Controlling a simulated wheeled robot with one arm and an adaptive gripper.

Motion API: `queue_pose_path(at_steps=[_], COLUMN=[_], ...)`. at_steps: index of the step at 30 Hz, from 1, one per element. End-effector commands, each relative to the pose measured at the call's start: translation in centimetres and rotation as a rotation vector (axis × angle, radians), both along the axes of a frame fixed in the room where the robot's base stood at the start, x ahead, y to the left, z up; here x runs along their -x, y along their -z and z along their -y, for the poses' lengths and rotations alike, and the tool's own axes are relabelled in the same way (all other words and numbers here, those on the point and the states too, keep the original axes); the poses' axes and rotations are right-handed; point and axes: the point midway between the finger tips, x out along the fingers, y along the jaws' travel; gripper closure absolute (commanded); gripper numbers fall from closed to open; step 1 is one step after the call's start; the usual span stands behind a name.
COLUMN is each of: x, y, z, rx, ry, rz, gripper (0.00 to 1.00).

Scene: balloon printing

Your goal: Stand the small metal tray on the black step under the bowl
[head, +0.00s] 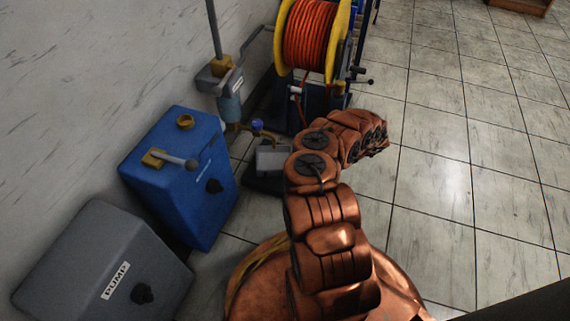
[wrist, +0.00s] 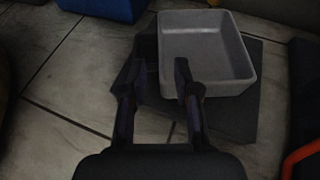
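The small grey metal tray (wrist: 243,84) rests upright and looks empty on the flat black step (wrist: 243,122) in the wrist view. In the head view the tray (head: 272,158) and the black step (head: 266,184) sit on the floor just left of my arm. My gripper (wrist: 157,66) is open and empty. Its right finger overlaps the tray's left front part in the picture; its left finger is outside the tray, to the left. I cannot tell whether either finger touches it. The head view does not show the fingers. I cannot make out a bowl.
A blue box (head: 185,180) and a grey box labelled PUMP (head: 105,270) stand along the left wall. Behind the step are a blue-knobbed fitting (head: 257,126) and a reel of orange hose (head: 312,38).

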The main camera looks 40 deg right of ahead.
Motion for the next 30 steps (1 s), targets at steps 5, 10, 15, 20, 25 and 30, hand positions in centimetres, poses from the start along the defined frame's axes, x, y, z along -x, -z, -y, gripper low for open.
queue_pose_path(at_steps=[5,10,15,20,25,30], x=[1.2,1.5,1.5,1.5,1.5,0.9], y=[-0.8,-1.0,-1.0,-1.0,-1.0,-2.2], z=[1.5,2.0,2.0,2.0,2.0,1.5], rx=[0.001,0.000,-0.001,-0.001,-0.001,-0.001], ry=[0.002,0.000,0.000,0.000,0.000,-0.012], rz=[-0.001,-0.001,-0.001,-0.001,-0.001,0.010], gripper=[0.69,0.69,0.69,0.69,0.69,0.69])
